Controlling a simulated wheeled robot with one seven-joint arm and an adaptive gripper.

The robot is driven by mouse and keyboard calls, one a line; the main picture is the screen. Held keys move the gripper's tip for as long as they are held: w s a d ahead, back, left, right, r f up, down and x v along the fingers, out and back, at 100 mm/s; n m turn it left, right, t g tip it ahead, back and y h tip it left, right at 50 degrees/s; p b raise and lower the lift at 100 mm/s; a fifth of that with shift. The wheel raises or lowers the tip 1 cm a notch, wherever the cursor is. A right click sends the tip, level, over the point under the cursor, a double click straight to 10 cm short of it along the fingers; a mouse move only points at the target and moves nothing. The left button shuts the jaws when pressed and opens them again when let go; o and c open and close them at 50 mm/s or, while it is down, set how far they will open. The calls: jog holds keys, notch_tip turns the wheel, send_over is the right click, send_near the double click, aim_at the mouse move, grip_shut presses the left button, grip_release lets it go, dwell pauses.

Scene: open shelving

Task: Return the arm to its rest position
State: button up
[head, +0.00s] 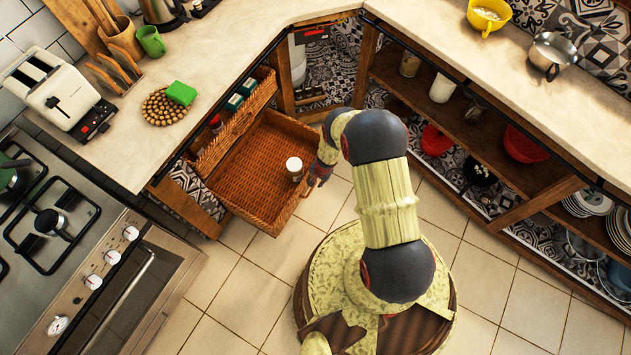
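My arm reaches from my round base up and to the left, bent at a dark joint. My gripper (320,174) is at the right edge of a pulled-out wicker drawer (245,172). A small white-topped jar (294,168) stands in the drawer, just left of my gripper, with a small gap between them as seen from above. The fingers are small and partly hidden by my wrist, so I cannot tell whether they are open or shut.
Counters run along the left and right, with a toaster (58,95), a green sponge (181,93) on a round trivet (160,112), and a yellow bowl (489,14). Open shelves (470,128) are at right. A stove (50,225) is at left. Tiled floor (240,290) is clear around my base.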

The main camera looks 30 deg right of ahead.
dwell(0.3)
jog(key=s+a+r+n+g+y, duration=0.1)
jog(key=s+a+r+g+y, duration=0.15)
jog(key=s+a, duration=0.55)
notch_tip(320, 180, up, 40)
jog(key=d+n+g, duration=0.1)
jog(key=n+g, duration=0.1)
jog(key=n, duration=0.3)
jog(key=s+r+n+t+h, duration=0.1)
jog(key=s+r, duration=0.4)
jog(key=r, duration=0.8)
jog(key=s+a+r+n+t+h, duration=0.1)
jog(key=s+r+t, duration=0.3)
jog(key=r, duration=0.9)
jog(key=s+a+r+n+t+h, duration=0.1)
jog(key=s+r+n+t, duration=0.2)
jog(key=s+r, duration=0.4)
notch_tip(320, 180, up, 7)
jog(key=shift+s+f+h, duration=0.15)
jog(key=shift+s+h, duration=0.05)
jog(key=shift+h, duration=0.15)
